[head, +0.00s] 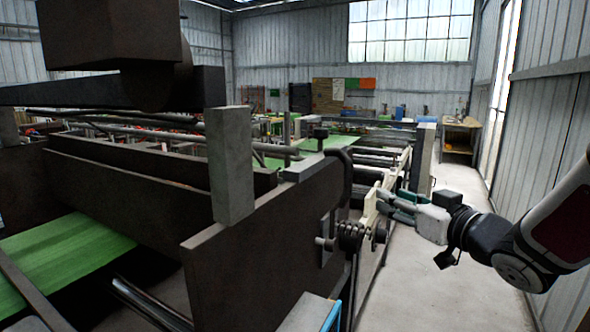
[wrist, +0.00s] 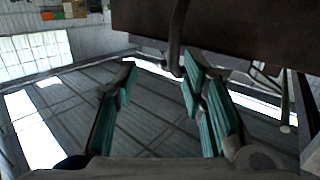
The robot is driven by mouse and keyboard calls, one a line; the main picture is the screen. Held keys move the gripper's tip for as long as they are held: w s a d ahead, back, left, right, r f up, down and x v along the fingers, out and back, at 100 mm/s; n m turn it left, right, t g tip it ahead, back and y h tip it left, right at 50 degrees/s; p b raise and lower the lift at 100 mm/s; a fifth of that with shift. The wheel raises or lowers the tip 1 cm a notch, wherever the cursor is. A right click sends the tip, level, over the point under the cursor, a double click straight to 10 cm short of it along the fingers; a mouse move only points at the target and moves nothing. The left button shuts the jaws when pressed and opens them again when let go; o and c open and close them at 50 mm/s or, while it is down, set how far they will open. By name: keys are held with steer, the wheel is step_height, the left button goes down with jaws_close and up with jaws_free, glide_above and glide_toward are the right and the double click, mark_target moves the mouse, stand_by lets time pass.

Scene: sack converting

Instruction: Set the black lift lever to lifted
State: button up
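A dark curved bar (head: 346,172), which looks like the black lift lever, bends over and down at the end of the machine's dark side plate (head: 285,245). In the wrist view a dark upright bar (wrist: 178,35) hangs in front of the dark plate, just beyond the fingertips; I cannot tell for sure that it is the same lever. My gripper (head: 380,200) is right of the curved bar, beside a pale plate. In the wrist view my gripper (wrist: 160,78) is open, its teal-padded fingers spread and nothing between them.
A dark coiled spring (head: 350,236) on a rod and a pale upright plate (head: 370,215) stand close to my fingers. A black knob (head: 320,132) sits on top of the frame. Green sheet (head: 65,245) runs through the machine. Floor (head: 420,290) at the right is clear.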

mark_target(351, 178)
steer(key=w+a, duration=0.2)
steer(key=w, duration=0.2)
steer(key=w+a+y, duration=0.1)
steer(key=w+a, duration=0.1)
steer(key=w, duration=0.2)
steer(key=w+a+y, duration=0.1)
steer(key=w+a, duration=0.1)
steer(key=w, duration=0.2)
steer(key=shift+w+a+r+n, duration=0.3)
steer(key=shift+w, duration=0.1)
steer(key=shift+c, duration=0.6)
jaws_close()
